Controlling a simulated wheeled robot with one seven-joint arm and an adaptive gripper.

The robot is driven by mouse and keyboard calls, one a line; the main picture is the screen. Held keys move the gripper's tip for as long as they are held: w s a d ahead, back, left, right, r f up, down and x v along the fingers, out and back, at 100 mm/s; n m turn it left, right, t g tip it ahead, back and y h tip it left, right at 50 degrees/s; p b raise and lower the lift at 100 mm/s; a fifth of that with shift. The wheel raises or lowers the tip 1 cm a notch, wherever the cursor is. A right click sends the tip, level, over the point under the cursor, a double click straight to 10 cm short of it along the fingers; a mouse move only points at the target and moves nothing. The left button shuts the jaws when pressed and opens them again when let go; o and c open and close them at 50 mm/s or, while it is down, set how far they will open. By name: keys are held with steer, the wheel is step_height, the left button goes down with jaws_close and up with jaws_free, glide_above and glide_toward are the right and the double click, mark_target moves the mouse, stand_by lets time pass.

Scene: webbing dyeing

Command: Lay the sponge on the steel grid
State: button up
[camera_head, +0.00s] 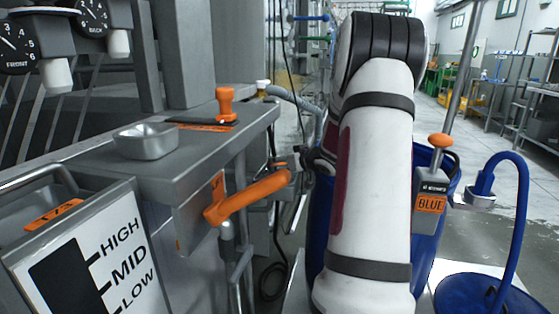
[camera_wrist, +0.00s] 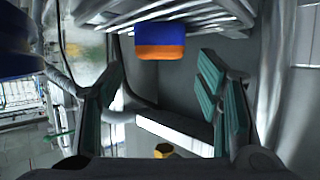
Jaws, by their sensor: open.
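A blue and orange block (camera_wrist: 160,40), which looks like the sponge, is at the upper middle of the wrist view. Slatted metal bars (camera_wrist: 200,14), which look like the steel grid, run along the top of that view by the block. I cannot tell whether the block touches them. My gripper (camera_wrist: 162,75) is open, its teal pads apart on either side of the view. The block appears beyond the fingertips, between their lines, and nothing is held. In the head view my white arm hides most of the gripper; neither block nor grid can be made out there.
A steel bench (camera_head: 190,148) with a metal dish (camera_head: 146,141) and orange knob (camera_head: 226,103) stands left. An orange handle (camera_head: 247,195) juts out near my arm. A blue drum (camera_head: 320,215) is behind my arm. A blue hose (camera_head: 522,220) and lid stand right. Open floor lies behind.

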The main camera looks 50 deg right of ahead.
steer(key=p+v, duration=0.1)
steer(key=v, duration=0.6)
steer(key=shift+p, duration=0.4)
